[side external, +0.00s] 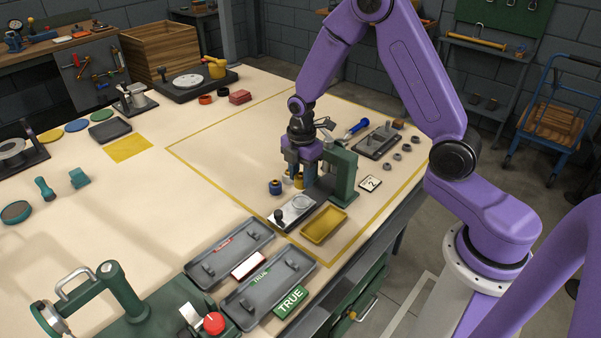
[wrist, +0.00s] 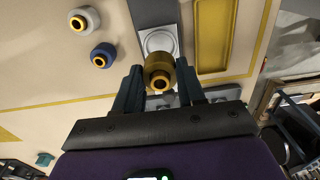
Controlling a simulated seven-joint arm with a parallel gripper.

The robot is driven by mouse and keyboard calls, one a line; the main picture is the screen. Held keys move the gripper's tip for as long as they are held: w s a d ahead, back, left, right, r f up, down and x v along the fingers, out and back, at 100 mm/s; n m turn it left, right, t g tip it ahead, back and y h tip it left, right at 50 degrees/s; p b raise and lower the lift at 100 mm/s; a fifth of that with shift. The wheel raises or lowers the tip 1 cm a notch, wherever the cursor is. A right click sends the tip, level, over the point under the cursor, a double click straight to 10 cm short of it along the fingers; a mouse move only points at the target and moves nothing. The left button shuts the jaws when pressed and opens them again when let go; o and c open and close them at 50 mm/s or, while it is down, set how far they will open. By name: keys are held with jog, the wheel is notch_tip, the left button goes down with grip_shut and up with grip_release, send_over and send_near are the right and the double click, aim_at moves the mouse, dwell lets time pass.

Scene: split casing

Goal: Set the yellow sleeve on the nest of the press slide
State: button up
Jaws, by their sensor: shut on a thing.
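My gripper (side external: 300,174) is shut on the yellow sleeve (wrist: 160,74), which shows between the two fingertips in the wrist view. In the side view only a small yellow part of the sleeve (side external: 299,181) shows below the fingers. The press slide (side external: 292,214) is a pale plate with a black knob, lying in front of the green press (side external: 343,175). Its round nest (side external: 301,202) looks empty; in the wrist view the nest (wrist: 158,41) is just beyond the sleeve. The sleeve appears apart from the nest; its exact height is unclear.
A blue sleeve (wrist: 103,55) and a grey-white sleeve (wrist: 84,19) stand left of the slide. A yellow tray (side external: 324,225) lies to its right. Grey trays (side external: 230,252) lie towards the front. The mat's left part is clear.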

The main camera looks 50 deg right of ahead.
aim_at(301, 187)
jog(key=shift+f, duration=2.2)
jog(key=shift+f, duration=0.8)
dwell(0.4)
jog(key=o, duration=1.8)
jog(key=shift+c, duration=0.2)
jog(key=shift+r, duration=3.5)
